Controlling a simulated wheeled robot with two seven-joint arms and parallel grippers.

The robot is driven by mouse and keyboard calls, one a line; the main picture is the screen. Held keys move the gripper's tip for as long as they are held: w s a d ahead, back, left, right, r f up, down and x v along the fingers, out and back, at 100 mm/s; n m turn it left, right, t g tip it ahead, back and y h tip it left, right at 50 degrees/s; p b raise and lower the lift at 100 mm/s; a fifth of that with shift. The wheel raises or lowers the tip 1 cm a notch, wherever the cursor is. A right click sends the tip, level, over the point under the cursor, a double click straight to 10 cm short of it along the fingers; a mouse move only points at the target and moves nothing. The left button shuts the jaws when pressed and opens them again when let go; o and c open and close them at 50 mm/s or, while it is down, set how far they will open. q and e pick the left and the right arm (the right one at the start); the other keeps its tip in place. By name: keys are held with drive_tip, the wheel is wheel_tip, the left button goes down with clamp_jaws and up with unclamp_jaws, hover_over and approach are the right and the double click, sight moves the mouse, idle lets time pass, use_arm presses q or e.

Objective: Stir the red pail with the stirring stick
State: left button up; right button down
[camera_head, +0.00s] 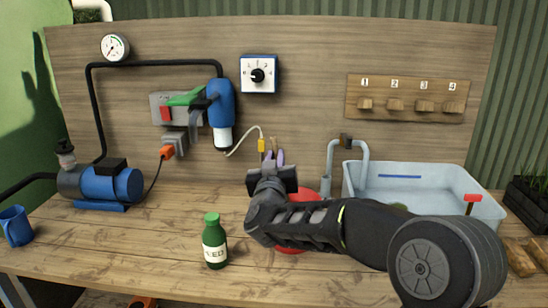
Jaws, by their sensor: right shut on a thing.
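The red pail (306,193) stands on the workbench in the middle, mostly hidden behind my right arm. Only parts of its red rim and side show. My right gripper (272,160) is over the pail's left side, pointing away towards the back board, and is shut on a thin thing that is mostly hidden. A slim brownish tip shows at its fingers, likely the stirring stick. I cannot tell whether the stick's lower end is inside the pail. My left gripper is not in view.
A green bottle (214,242) stands left of my right arm. A pale water tub (480,205) is at the right. A blue pump (115,184) and a blue mug (15,227) are at the left. The bench between pump and bottle is clear.

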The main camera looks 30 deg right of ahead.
wheel_tip(320, 180, down, 10)
drive_tip(key=d+b, duration=0.2)
drive_tip(key=b, duration=0.5)
drive_tip(key=shift+s+b, duration=0.15)
drive_tip(key=shift+b, duration=0.15)
drive_tip(key=shift+r, duration=0.1)
